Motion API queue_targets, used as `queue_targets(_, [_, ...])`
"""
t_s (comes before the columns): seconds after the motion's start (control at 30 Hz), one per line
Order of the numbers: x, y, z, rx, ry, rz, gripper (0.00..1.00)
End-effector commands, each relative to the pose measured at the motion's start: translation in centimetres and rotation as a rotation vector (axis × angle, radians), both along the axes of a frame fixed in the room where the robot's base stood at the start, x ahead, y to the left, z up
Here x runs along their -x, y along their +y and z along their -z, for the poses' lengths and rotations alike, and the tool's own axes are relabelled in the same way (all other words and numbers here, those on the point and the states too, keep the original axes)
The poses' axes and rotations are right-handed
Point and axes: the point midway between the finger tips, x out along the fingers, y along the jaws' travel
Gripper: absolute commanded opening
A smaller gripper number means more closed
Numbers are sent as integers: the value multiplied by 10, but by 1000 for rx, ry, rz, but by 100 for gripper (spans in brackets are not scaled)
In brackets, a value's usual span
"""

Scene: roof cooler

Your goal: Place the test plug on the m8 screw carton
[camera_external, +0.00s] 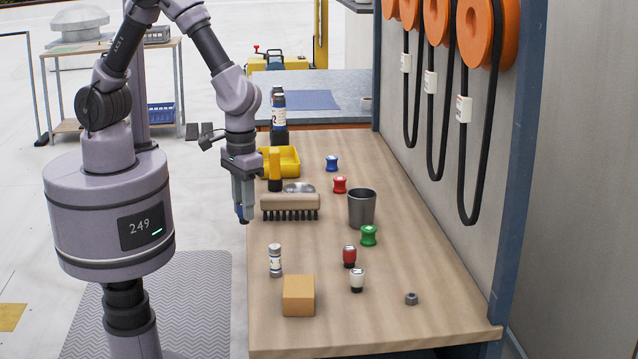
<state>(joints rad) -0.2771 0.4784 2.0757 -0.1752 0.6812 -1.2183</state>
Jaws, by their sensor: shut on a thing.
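My gripper (242,212) hangs pointing down at the left edge of the bench, left of the brush. It is shut on a small dark-blue thing that I take to be the test plug (241,218); the fingers hide most of it. The m8 screw carton (298,296) looks to be the plain brown box near the front of the bench. It stands upright with a bare top, below and right of my gripper in the picture, apart from it. No label can be read on it.
A brush (290,205), a metal cup (361,208) and a yellow bin (281,160) stand farther back on the bench (430,290). A nut (411,298) lies farther right.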

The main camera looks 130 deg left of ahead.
Motion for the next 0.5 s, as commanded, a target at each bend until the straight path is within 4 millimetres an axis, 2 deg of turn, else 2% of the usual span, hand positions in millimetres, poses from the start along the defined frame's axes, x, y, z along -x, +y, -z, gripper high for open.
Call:
queue_targets(0.03, [-14, -16, -15, 0, 0, 0, 0])
queue_targets(0.13, [-38, -48, -26, 1, 0, -23, 0])
queue_targets(0.23, [-53, -72, -30, 1, 0, -42, 0])
queue_targets(0.37, [-73, -82, -26, 0, 0, -53, 0])
queue_targets(0.5, [-119, -79, -19, 0, -1, -54, 0])
